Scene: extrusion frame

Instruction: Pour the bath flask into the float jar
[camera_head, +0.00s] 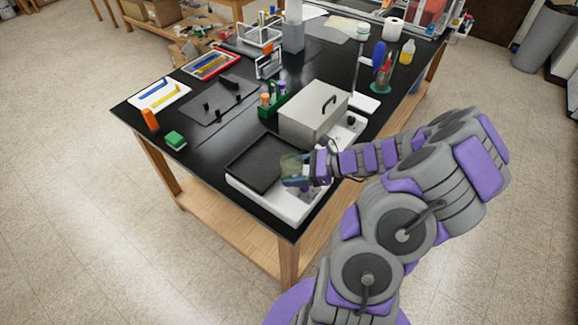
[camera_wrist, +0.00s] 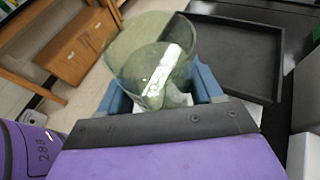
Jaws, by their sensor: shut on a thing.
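My gripper (camera_head: 303,169) is shut on a clear greenish glass vessel (camera_head: 291,166), which I take to be the bath flask. It is held over the front-right part of the table, above the white base beside the black tray. In the wrist view the glass vessel (camera_wrist: 152,68) stands between the blue fingers of my gripper (camera_wrist: 162,92), with a bright glare on its wall. Its contents and exact tilt are unclear. I cannot pick out the float jar for sure; a small white and green jar (camera_head: 362,32) stands at the far end of the table.
The black tray (camera_head: 262,162) lies left of my gripper on the white base (camera_head: 291,211). A grey lidded box (camera_head: 306,116) with a black handle stands behind it. A green rack (camera_head: 270,106), a green block (camera_head: 175,139) and an orange item (camera_head: 150,120) stand farther left.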

